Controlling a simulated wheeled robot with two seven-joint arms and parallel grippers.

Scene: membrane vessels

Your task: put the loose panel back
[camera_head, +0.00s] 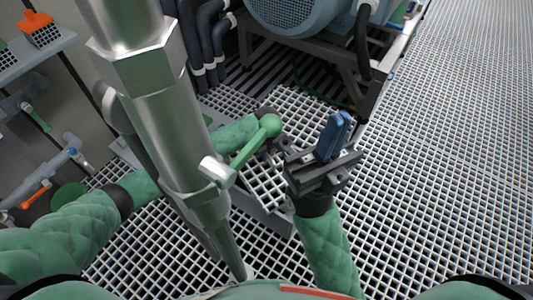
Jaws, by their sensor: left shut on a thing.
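The loose panel appears to be a light square-mesh floor grating (305,112), past the green lever in the camera_head view. My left arm passes behind the upright metal pipe. My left gripper (274,142) is shut at the panel's near left side, partly hidden by the green lever. Its fingertips and exact hold cannot be made out. My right gripper (336,134) is to the right, in front of the grating, with its two blue fingers together and nothing visible between them.
A thick metal pipe (160,110) with a green-handled lever (255,142) stands close in front. A blue motor (293,14) sits on a frame at the back. Valves and a shelf (35,52) are at the left. Open grating floor (450,130) lies to the right.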

